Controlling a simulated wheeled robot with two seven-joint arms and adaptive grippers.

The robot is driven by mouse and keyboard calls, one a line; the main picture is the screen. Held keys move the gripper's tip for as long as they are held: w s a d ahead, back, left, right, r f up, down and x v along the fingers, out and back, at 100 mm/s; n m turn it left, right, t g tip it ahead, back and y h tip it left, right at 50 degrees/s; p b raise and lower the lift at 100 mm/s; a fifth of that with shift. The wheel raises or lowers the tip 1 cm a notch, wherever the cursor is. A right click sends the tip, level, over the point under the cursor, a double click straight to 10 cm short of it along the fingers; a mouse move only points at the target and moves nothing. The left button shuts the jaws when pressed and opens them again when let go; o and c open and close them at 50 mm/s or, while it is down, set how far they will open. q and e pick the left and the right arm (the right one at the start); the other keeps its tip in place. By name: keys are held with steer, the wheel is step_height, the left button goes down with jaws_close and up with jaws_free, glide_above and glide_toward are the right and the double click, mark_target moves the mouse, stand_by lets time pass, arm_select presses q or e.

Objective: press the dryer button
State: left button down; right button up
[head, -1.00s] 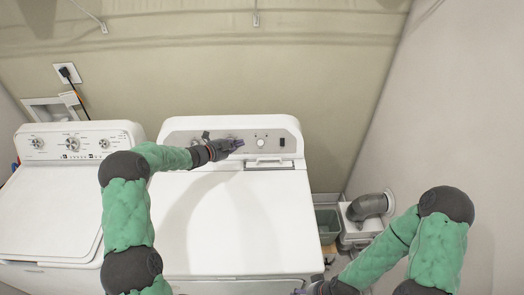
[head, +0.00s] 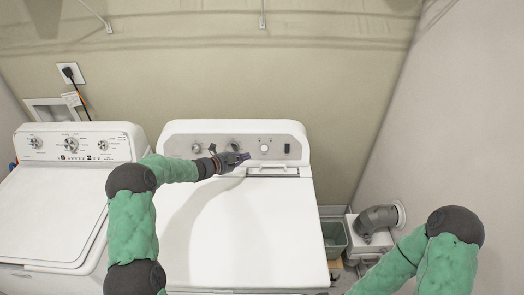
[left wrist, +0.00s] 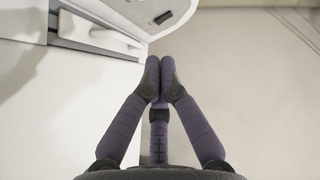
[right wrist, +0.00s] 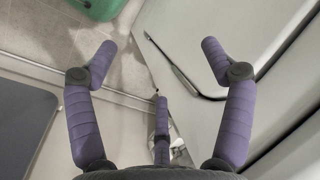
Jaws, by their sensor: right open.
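The dryer (head: 247,235) is the white machine at the middle of the head view. Its raised grey control panel (head: 214,133) carries dark knobs, a pale round control (head: 264,149) and a small black switch (head: 287,148). The black switch also shows in the left wrist view (left wrist: 162,17). My left gripper (head: 245,157) is just left of and slightly below the pale round control; contact cannot be told. In the left wrist view its fingertips (left wrist: 160,68) meet with nothing between them. My right gripper (right wrist: 157,55) is open and empty, low beside a white machine side.
A washer (head: 50,205) with its own knobs (head: 71,144) stands at the left. A light lint-slot cover (head: 272,171) lies below the dryer panel. A grey vent pipe (head: 378,218) and a green bin (head: 334,235) are on the floor at the right, near the wall.

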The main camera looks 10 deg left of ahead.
mark_target(262, 149)
arm_select(q)
steer(key=shift+w+a+f+x, duration=0.2)
steer(key=shift+a+x, duration=0.15)
steer(key=shift+x, duration=1.8)
steer(key=shift+w+a+f+x, duration=0.1)
steer(key=shift+w+a+x, duration=0.25)
steer(key=shift+x, duration=1.75)
steer(key=shift+w+a+f+x, duration=0.1)
steer(key=shift+a+x, duration=0.3)
steer(key=shift+x, duration=1.75)
arm_select(e)
steer(key=shift+f, duration=0.15)
